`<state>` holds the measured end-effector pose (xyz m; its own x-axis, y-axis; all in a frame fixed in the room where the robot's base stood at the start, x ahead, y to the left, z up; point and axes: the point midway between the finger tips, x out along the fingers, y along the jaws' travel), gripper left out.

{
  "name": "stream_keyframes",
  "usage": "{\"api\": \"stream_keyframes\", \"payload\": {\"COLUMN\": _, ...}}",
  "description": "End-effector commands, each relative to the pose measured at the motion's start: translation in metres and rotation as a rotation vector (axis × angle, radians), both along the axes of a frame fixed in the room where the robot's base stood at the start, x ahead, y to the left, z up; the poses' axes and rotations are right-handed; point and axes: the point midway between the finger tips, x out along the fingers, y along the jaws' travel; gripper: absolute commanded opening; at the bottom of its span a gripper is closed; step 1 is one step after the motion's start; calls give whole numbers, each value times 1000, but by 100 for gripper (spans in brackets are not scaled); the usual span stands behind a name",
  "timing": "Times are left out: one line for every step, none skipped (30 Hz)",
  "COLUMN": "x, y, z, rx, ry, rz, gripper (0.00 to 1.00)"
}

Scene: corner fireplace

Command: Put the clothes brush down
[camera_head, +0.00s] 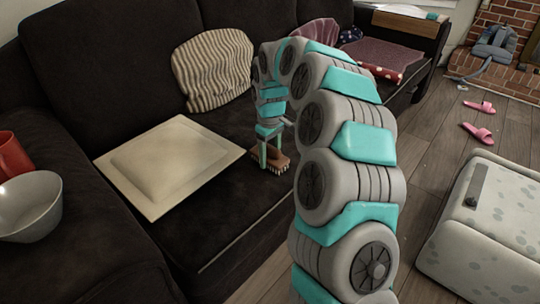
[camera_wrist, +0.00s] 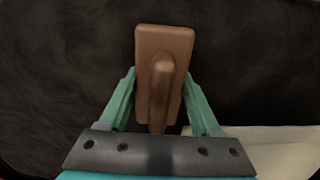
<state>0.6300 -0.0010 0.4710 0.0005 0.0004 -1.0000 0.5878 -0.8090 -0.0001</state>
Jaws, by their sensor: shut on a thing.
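The clothes brush (camera_head: 281,161) is a brown wooden block with pale bristles, low over the front of the dark sofa seat. My gripper (camera_head: 268,157) points down and is shut on the brush. In the wrist view the brush (camera_wrist: 164,50) shows its brown back with a raised handle ridge, and the green fingers of my gripper (camera_wrist: 160,98) close on it from both sides. The dark sofa seat (camera_head: 230,215) lies beneath. I cannot tell whether the bristles touch the seat. My arm hides part of the seat to the right.
A cream square cushion (camera_head: 170,165) lies just left of the brush; its edge also shows in the wrist view (camera_wrist: 275,155). A striped pillow (camera_head: 213,70) leans on the backrest behind. A bowl (camera_head: 30,206) and a red cup (camera_head: 13,157) stand on the left armrest. Bare seat shows in front.

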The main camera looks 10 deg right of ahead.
Motion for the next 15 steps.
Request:
{"api": "stream_keyframes", "payload": {"x": 0, "y": 0, "z": -1, "rx": 0, "ry": 0, "rz": 0, "gripper": 20}}
{"api": "stream_keyframes", "payload": {"x": 0, "y": 0, "z": -1, "rx": 0, "ry": 0, "rz": 0, "gripper": 20}}
{"api": "stream_keyframes", "payload": {"x": 0, "y": 0, "z": -2, "rx": 0, "ry": 0, "rz": 0, "gripper": 20}}
{"api": "stream_keyframes", "payload": {"x": 0, "y": 0, "z": -3, "rx": -1, "ry": 1, "rz": 0, "gripper": 20}}
{"api": "stream_keyframes", "payload": {"x": 0, "y": 0, "z": -3, "rx": 0, "ry": 0, "rz": 0, "gripper": 68}}
{"api": "stream_keyframes", "payload": {"x": 0, "y": 0, "z": -3, "rx": 0, "ry": 0, "rz": 0, "gripper": 72}}
{"api": "stream_keyframes", "payload": {"x": 0, "y": 0, "z": -3, "rx": 0, "ry": 0, "rz": 0, "gripper": 76}}
{"api": "stream_keyframes", "payload": {"x": 0, "y": 0, "z": -3, "rx": 0, "ry": 0, "rz": 0, "gripper": 79}}
{"api": "stream_keyframes", "payload": {"x": 0, "y": 0, "z": -3, "rx": 0, "ry": 0, "rz": 0, "gripper": 83}}
{"api": "stream_keyframes", "payload": {"x": 0, "y": 0, "z": -3, "rx": 0, "ry": 0, "rz": 0, "gripper": 87}}
{"api": "stream_keyframes", "payload": {"x": 0, "y": 0, "z": -3, "rx": 0, "ry": 0, "rz": 0, "gripper": 90}}
{"api": "stream_keyframes", "payload": {"x": 0, "y": 0, "z": -3, "rx": 0, "ry": 0, "rz": 0, "gripper": 94}}
{"api": "stream_keyframes", "payload": {"x": 0, "y": 0, "z": -3, "rx": 0, "ry": 0, "rz": 0, "gripper": 94}}
{"api": "stream_keyframes", "payload": {"x": 0, "y": 0, "z": -3, "rx": 0, "ry": 0, "rz": 0, "gripper": 94}}
{"api": "stream_keyframes", "payload": {"x": 0, "y": 0, "z": -3, "rx": 0, "ry": 0, "rz": 0, "gripper": 94}}
